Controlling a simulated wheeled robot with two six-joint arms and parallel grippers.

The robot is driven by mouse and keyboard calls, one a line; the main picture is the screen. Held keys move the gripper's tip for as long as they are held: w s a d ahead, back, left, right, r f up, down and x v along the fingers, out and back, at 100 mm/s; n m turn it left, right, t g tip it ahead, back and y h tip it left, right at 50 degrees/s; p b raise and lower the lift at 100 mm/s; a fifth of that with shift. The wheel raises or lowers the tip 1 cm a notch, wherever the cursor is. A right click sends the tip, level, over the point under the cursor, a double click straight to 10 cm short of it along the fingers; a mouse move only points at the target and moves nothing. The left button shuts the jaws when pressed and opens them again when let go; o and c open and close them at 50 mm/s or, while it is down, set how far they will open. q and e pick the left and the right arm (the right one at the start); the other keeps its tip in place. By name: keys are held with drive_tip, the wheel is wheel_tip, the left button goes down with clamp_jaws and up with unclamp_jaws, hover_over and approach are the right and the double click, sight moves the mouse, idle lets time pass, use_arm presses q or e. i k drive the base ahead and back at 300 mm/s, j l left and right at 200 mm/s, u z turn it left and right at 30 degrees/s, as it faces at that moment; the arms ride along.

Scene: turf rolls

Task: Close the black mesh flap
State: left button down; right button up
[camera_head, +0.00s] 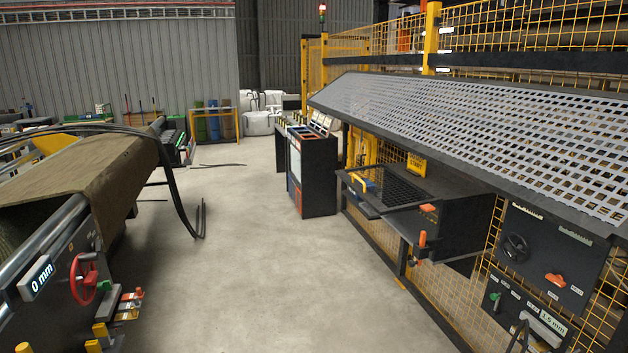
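Neither of my grippers shows in the head view.
A large grey perforated panel (490,135) slopes above the housing. An orange-handled lever (422,240) and a control panel (545,258) are nearby. A dark cabinet (313,175) stands beyond. A turf machine with a red handwheel (84,279) is left. The concrete aisle (270,265) is clear.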

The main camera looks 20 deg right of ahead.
sight(379, 207)
drive_tip(key=i+j, duration=0.2)
drive_tip(key=i, duration=0.25)
drive_tip(key=i+j, duration=0.25)
drive_tip(key=i, duration=0.2)
drive_tip(key=i+z, duration=0.5)
drive_tip(key=i, duration=0.2)
drive_tip(key=i+j+z, duration=0.1)
drive_tip(key=i+z, duration=0.35)
drive_tip(key=i, duration=0.2)
